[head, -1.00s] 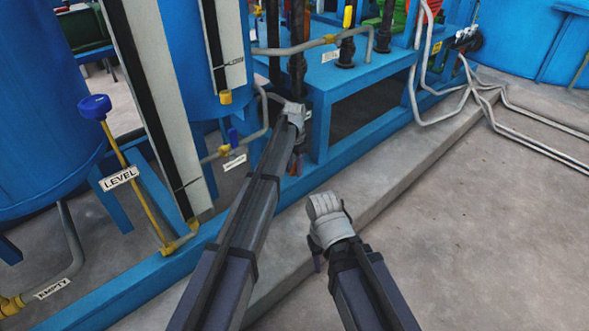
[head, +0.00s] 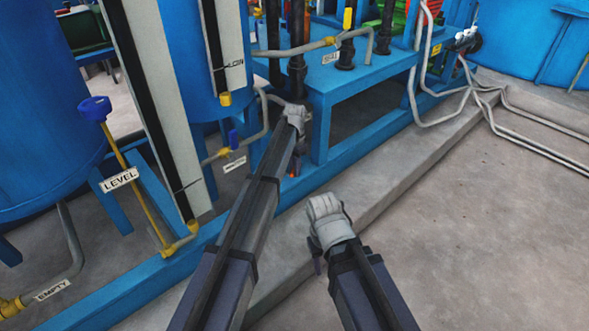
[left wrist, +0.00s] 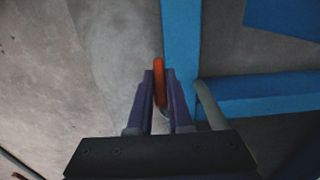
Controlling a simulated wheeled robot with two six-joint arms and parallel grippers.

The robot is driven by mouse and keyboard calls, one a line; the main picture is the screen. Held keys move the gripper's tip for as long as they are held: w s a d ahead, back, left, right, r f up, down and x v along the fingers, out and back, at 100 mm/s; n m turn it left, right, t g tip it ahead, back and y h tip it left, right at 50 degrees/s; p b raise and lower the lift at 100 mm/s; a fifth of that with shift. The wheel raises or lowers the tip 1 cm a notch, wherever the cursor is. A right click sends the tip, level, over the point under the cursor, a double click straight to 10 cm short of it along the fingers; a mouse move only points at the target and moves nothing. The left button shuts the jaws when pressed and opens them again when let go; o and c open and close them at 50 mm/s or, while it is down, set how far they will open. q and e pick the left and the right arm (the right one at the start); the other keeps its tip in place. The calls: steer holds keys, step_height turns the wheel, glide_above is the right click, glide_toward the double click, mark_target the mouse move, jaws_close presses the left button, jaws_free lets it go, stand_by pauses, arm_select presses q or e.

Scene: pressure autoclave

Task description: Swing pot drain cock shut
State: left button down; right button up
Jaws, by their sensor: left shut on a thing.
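An orange lever (left wrist: 159,76), which looks like the drain cock's handle, stands between the two purple fingers of my left gripper (left wrist: 160,88) in the left wrist view. The fingers are shut on it. In the head view my left gripper (head: 297,160) reaches down by the blue frame's leg, mostly behind my wrist. A small orange bit of the lever (head: 293,173) shows below it. The cock's body and pipe joint are hidden. My right gripper (head: 317,263) hangs low in the middle, clear of everything. Its fingers are mostly hidden behind my wrist.
A blue frame (head: 322,135) stands beside my left gripper. A grey pipe with a yellow valve (head: 224,151) is just left. Further left are a blue tank (head: 40,120) and the LEVEL sign (head: 119,180). The concrete floor (head: 450,240) at right is free apart from pipes.

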stand_by(0.7)
arm_select(q)
steer(key=shift+a+r+g+y+p, duration=0.15)
steer(key=shift+r+g+y+p, duration=0.25)
steer(key=shift+r, duration=0.05)
steer(key=shift+s+a+r+g+y, duration=0.15)
steer(key=shift+r+g+y, duration=0.1)
steer(key=shift+g+y, duration=0.15)
steer(key=shift+s+a+r+g+y, duration=0.25)
steer(key=shift+s+r+g+y, duration=0.1)
steer(key=shift+r+g+y, duration=0.25)
steer(key=shift+s+a+r+g+y, duration=0.25)
steer(key=shift+s+r+g+y, duration=0.1)
steer(key=shift+g+y, duration=0.35)
steer(key=c, duration=0.8)
jaws_free()
steer(key=shift+c, duration=0.2)
steer(key=p+v, duration=0.6)
steer(key=v, duration=0.2)
steer(key=shift+p, duration=0.35)
